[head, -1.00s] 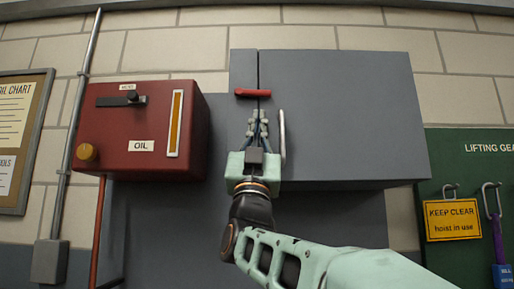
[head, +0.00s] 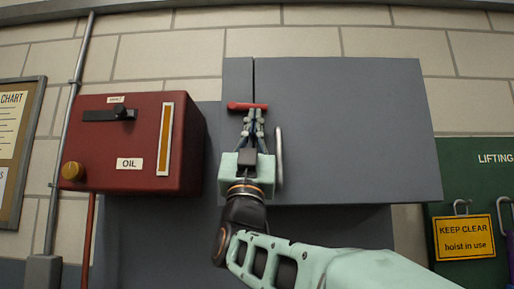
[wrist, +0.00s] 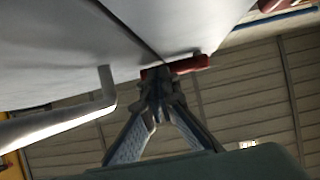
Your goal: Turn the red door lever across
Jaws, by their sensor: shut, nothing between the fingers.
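The red door lever (head: 240,106) lies roughly horizontal across the seam near the left edge of the grey casing door (head: 345,130). My gripper (head: 253,113) is shut and empty, with its fingertips just under the lever's right part. In the wrist view the shut fingertips (wrist: 158,72) meet in front of the red lever (wrist: 190,65) and hide part of it. They look very close to it; I cannot tell if they touch.
A pale vertical door handle (head: 279,158) stands just right of my gripper; it also shows in the wrist view (wrist: 60,122). A red oil box (head: 140,145) is on the left. A green board (head: 480,190) with a yellow sign (head: 464,238) is on the right.

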